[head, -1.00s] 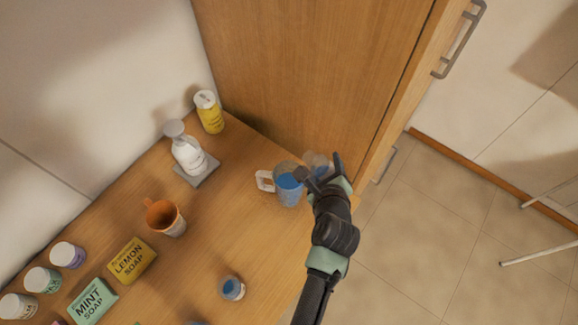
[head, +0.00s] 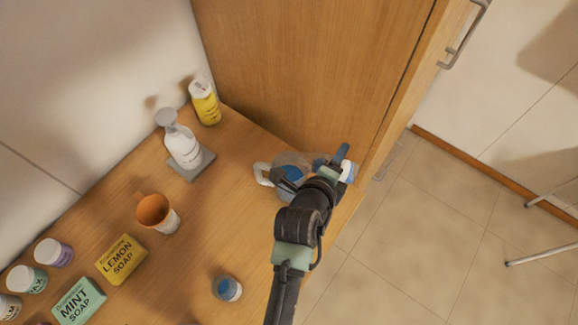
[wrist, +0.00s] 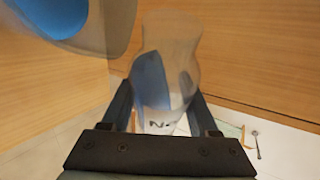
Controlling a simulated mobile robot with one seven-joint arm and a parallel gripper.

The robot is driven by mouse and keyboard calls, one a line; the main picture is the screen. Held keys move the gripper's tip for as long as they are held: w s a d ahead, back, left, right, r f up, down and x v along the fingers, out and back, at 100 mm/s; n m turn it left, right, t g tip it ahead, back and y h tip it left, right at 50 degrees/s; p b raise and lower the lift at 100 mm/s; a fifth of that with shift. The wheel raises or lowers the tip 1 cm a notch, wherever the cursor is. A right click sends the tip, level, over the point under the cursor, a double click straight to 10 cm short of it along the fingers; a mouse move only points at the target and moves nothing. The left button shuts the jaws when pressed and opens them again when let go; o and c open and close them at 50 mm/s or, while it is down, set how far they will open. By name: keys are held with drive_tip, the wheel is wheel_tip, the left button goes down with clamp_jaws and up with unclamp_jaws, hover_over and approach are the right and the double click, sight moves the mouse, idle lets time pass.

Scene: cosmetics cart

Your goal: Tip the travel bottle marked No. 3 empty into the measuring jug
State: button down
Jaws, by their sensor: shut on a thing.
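The measuring jug (head: 301,158) is clear with a white handle and stands near the cart's right edge with blue liquid inside. It also shows in the wrist view (wrist: 121,22) at the upper left. My gripper (head: 318,169) is just right of the jug, partly covering it in the head view. In the wrist view, it is shut on a clear waisted travel bottle (wrist: 178,47). Blue liquid lies along the bottle's left side, so it looks tilted. Its label starts with "N"; the number is hidden. In the head view my gripper mostly hides the bottle.
Another small bottle with blue contents (head: 229,289) stands at the front. An orange-lined mug (head: 166,219), lemon soap (head: 121,260), mint soap (head: 80,301), pump bottle (head: 183,148) and yellow bottle (head: 205,103) stand left. A wooden panel (head: 310,70) rises close behind the jug.

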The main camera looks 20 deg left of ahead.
drive_tip(key=shift+a+r+n+h+b, duration=0.3)
drive_tip(key=shift+r+n+h+b, duration=0.1)
drive_tip(key=shift+b, duration=0.15)
drive_tip(key=shift+r+n+t+h+b, duration=0.3)
drive_tip(key=shift+r+n+h+b, duration=0.4)
drive_tip(key=shift+b, duration=0.6)
drive_tip(key=shift+r, duration=0.3)
drive_tip(key=shift+b, duration=0.3)
drive_tip(key=shift+s+a+r+n+t+h+b, duration=0.15)
drive_tip(key=shift+r+n+t+h+b, duration=0.25)
drive_tip(key=shift+r+n+h+b, duration=0.85)
drive_tip(key=shift+a+r+n+t+b, duration=0.25)
drive_tip(key=shift+a+t+b, duration=0.15)
drive_tip(key=shift+b, duration=1.35)
